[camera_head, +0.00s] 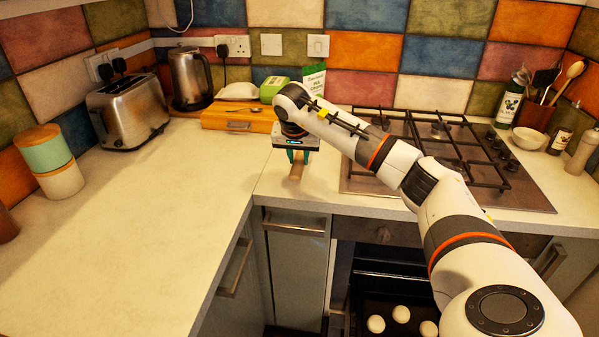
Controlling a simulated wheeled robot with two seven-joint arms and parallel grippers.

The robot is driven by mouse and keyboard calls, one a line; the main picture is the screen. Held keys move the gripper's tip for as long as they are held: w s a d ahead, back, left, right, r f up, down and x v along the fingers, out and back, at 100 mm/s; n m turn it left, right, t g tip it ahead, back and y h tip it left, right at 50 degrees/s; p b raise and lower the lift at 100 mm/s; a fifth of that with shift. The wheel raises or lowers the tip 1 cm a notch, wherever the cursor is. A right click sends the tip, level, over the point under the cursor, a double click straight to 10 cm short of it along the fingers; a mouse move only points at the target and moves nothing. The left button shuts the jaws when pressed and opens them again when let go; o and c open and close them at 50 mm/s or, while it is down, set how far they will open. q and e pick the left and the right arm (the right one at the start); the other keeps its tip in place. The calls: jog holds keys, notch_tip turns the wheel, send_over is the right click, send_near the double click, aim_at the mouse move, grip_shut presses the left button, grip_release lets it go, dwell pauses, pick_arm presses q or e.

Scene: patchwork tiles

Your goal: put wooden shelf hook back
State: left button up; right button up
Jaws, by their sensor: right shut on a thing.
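My right arm reaches in from the lower right across the hob. My left gripper is not in view.
A wooden box (238,118) with a spoon on top, a kettle (190,78) and a toaster (130,112) stand at the back left. The gas hob (500,185) is on the right. Below it, an open oven holds white round items (376,323).

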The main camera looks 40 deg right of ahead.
aim_at(299, 184)
notch_tip(299, 184, down, 6)
jog(key=shift+r, duration=0.25)
jog(key=shift+f, duration=0.2)
jog(key=o, duration=1)
jog(key=shift+r, duration=0.1)
jog(key=v, duration=1.2)
jog(key=shift+r, duration=0.1)
